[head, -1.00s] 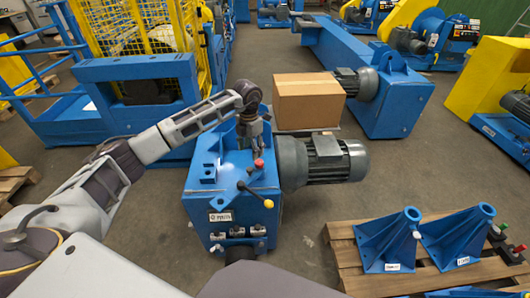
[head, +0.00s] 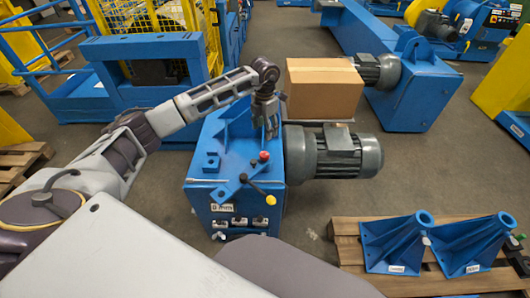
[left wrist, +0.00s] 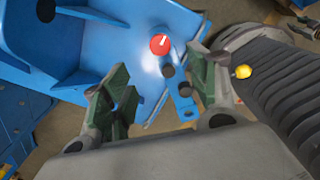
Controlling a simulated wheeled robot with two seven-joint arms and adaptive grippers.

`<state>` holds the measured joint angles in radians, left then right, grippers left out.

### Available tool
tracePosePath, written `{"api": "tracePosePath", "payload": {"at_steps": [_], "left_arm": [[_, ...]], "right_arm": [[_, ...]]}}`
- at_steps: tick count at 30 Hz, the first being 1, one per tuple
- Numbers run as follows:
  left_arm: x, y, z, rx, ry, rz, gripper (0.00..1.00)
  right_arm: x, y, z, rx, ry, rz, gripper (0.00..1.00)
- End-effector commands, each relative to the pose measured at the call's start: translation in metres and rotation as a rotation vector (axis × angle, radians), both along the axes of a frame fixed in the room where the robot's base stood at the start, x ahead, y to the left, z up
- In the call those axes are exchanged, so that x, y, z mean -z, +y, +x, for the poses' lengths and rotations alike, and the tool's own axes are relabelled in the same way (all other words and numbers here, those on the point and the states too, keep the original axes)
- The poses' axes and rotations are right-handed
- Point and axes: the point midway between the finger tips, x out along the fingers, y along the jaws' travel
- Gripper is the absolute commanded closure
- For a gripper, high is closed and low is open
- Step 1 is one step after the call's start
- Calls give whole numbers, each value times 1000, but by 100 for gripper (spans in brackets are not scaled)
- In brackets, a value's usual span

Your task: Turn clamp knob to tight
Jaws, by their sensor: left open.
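A blue machine box (head: 225,150) stands in the middle of the head view. On its top is a round red knob (head: 264,156), which also shows with a white mark in the left wrist view (left wrist: 160,43). Small black knobs (left wrist: 168,70) are beside it on a blue bar. Which one is the clamp knob is not labelled. A lever with a yellow ball (head: 270,201) points to the front right. My left gripper (head: 268,136) is open and empty above the box top, just behind the red knob. In the wrist view its fingers (left wrist: 160,92) are spread apart. My right gripper is not visible.
A grey ribbed motor (head: 335,155) sticks out from the box's right side. A cardboard box (head: 325,92) stands behind it. Blue brackets (head: 395,240) lie on a wooden pallet (head: 345,228) at the lower right. Three dark knobs (head: 240,222) sit on the box's front.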

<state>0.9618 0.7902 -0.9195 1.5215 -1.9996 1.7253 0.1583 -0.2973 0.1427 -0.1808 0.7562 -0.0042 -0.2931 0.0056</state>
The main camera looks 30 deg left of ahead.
Motion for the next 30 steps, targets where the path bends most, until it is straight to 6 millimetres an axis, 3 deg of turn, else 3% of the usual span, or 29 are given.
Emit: {"api": "tracePosePath", "payload": {"at_steps": [11, 30], "left_arm": [[21, 0, 0, 0, 2, 0, 41], [103, -1, 0, -1, 3, -1, 41]], "right_arm": [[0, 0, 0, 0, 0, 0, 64], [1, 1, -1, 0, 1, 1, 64]]}}
